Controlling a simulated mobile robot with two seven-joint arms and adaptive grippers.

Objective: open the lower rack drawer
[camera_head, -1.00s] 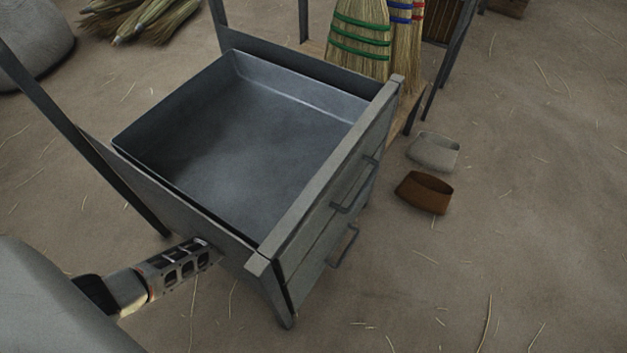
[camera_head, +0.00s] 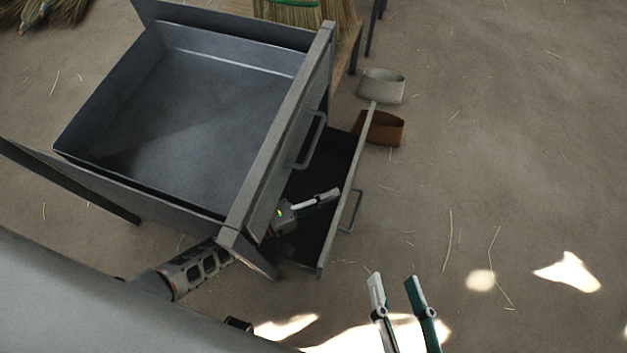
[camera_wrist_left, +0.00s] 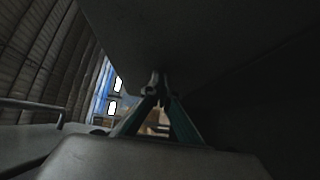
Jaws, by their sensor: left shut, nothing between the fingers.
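The lower drawer (camera_head: 335,226) of the grey rack stands pulled out to the right, its dark inside showing between its front panel and the upper front. Its handle (camera_head: 351,211) is on the outer face, with no gripper on it. My left gripper (camera_head: 334,193) is over the open lower drawer, behind its front panel, beside the upper front. Its fingers (camera_wrist_left: 158,88) meet in the left wrist view and hold nothing. My right gripper (camera_head: 393,277) is at the bottom, fingers apart and empty, clear of the drawer.
The upper tray (camera_head: 195,100) is open and empty, with its own handle (camera_head: 311,140). A brown bin (camera_head: 383,129) and a pale bin (camera_head: 381,87) stand on the floor beyond the lower drawer. Brooms (camera_head: 292,10) are behind. Floor to the right is free.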

